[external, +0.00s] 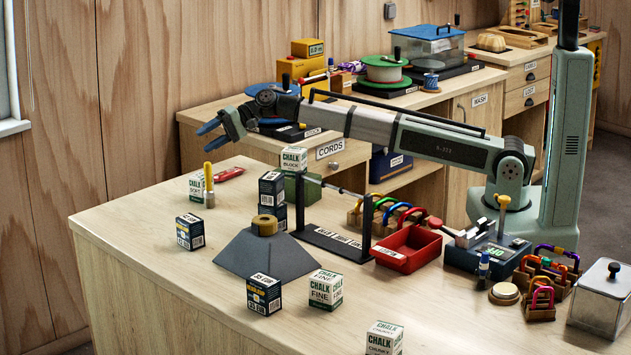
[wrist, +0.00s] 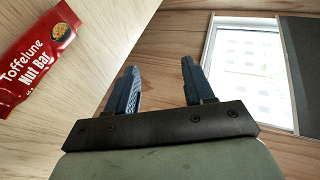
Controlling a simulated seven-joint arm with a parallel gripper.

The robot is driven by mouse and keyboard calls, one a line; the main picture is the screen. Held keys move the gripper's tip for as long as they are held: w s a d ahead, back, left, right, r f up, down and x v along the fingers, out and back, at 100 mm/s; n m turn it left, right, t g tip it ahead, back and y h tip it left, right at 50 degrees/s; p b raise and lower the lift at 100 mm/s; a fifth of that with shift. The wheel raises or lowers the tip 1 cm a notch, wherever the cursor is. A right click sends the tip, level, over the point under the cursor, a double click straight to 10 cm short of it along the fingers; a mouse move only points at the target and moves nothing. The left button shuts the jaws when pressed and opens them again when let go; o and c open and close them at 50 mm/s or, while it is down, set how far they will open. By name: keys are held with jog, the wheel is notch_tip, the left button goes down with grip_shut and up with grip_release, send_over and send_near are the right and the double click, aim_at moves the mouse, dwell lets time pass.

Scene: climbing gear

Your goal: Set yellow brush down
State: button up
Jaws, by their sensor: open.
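A slim upright object with a yellow top (external: 208,178), which looks like the yellow brush, stands at the back left of the wooden worktop, in front of a white chalk box. Its lower part is too small to tell clearly. My gripper (external: 206,136) is above and behind it, clearly apart, over the worktop's back left edge. In the wrist view my gripper (wrist: 158,76) has its two blue fingers spread, with nothing between them. The brush does not show in the wrist view.
A red nut bar wrapper (external: 229,174) lies nearby; it also fills the wrist view's left (wrist: 38,55). Chalk boxes, dark boxes (external: 190,232) and a grey pyramid block (external: 247,255) with a tape roll stand close. A red tray (external: 408,250) is right. The front left worktop is clear.

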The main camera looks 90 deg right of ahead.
jog(key=s+d+f+h, duration=0.1)
jog(key=d+f+h, duration=0.25)
jog(key=d, duration=0.45)
jog(key=s+d+f+n+g+h, duration=0.15)
jog(key=d+f, duration=0.25)
jog(key=d, duration=0.4)
jog(key=s+d+f+h, duration=0.1)
jog(key=d+f+h, duration=0.25)
jog(key=d, duration=0.45)
jog(key=s+d+f+g, duration=0.2)
jog(key=s+f, duration=0.2)
jog(key=f, duration=0.9)
jog(key=s+a+f+n+g+y, duration=0.1)
jog(key=s+a+f+n+g, duration=0.25)
jog(key=s+a+f, duration=1.05)
jog(key=s+a+f+n+g+y, duration=0.2)
jog(key=s+a+f+g, duration=0.2)
jog(key=s+a+f, duration=0.95)
jog(key=s+a+f+n+g, duration=0.1)
jog(key=s+a+f+g, duration=0.1)
jog(key=s, duration=0.8)
jog(key=s+a+f+n+g, duration=0.2)
jog(key=s+a+f+g, duration=0.1)
jog(key=s, duration=0.8)
jog(key=s+a+f+n+g, duration=0.1)
jog(key=s+a+f+g, duration=0.2)
jog(key=s, duration=0.8)
jog(key=shift+a+f+n, duration=0.4)
jog(key=shift+a+f, duration=0.05)
jog(key=shift+a, duration=0.6)
